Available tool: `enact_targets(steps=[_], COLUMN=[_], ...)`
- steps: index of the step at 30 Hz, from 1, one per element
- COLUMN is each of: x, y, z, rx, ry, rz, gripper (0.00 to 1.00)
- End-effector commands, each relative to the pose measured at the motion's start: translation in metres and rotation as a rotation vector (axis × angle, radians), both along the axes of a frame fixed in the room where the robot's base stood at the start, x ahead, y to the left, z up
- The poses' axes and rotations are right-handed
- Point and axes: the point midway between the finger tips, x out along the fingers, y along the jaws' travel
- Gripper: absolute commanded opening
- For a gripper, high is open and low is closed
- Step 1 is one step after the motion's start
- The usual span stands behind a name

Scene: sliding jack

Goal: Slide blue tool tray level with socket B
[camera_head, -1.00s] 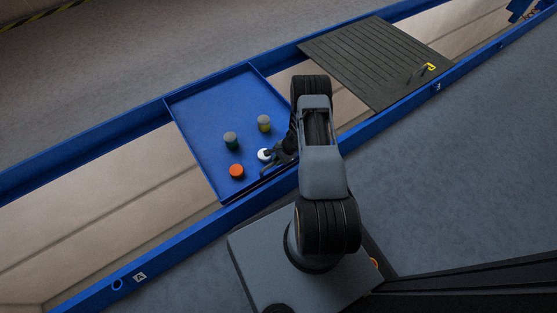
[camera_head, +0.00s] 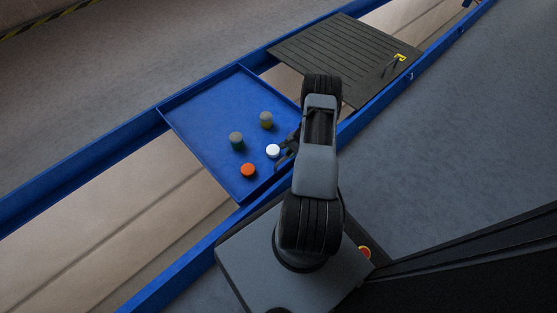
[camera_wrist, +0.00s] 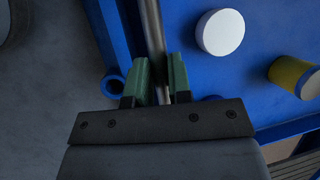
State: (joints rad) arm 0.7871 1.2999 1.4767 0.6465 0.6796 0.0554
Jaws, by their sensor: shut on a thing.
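The blue tool tray (camera_head: 205,125) sits between the two blue rails, left of my arm in the head view. Its blue floor also shows in the wrist view (camera_wrist: 260,80). My gripper (camera_head: 285,156) is at the tray's near right side. In the wrist view, my gripper's green fingers (camera_wrist: 165,78) are shut on a metal bar (camera_wrist: 153,28) along the tray's edge. A blue ring-ended tube (camera_wrist: 113,85) is just left of the fingers. A small pale mark (camera_head: 411,76) on the near rail is too small to read; I cannot identify socket B.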

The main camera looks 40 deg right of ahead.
Motion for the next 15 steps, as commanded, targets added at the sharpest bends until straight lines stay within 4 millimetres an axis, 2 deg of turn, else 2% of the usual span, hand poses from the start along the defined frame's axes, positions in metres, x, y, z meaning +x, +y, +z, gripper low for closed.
enact_targets(steps=[1,6,15], x=[0.0,-0.001,-0.002], y=[-0.012,-0.035,-0.051], z=[-0.003,-0.002,-0.001], rx=[-0.006,-0.006,-0.004], ry=[-0.003,-0.003,-0.001], rz=[-0.003,-0.006,-0.008], gripper=[0.0,0.0,0.0])
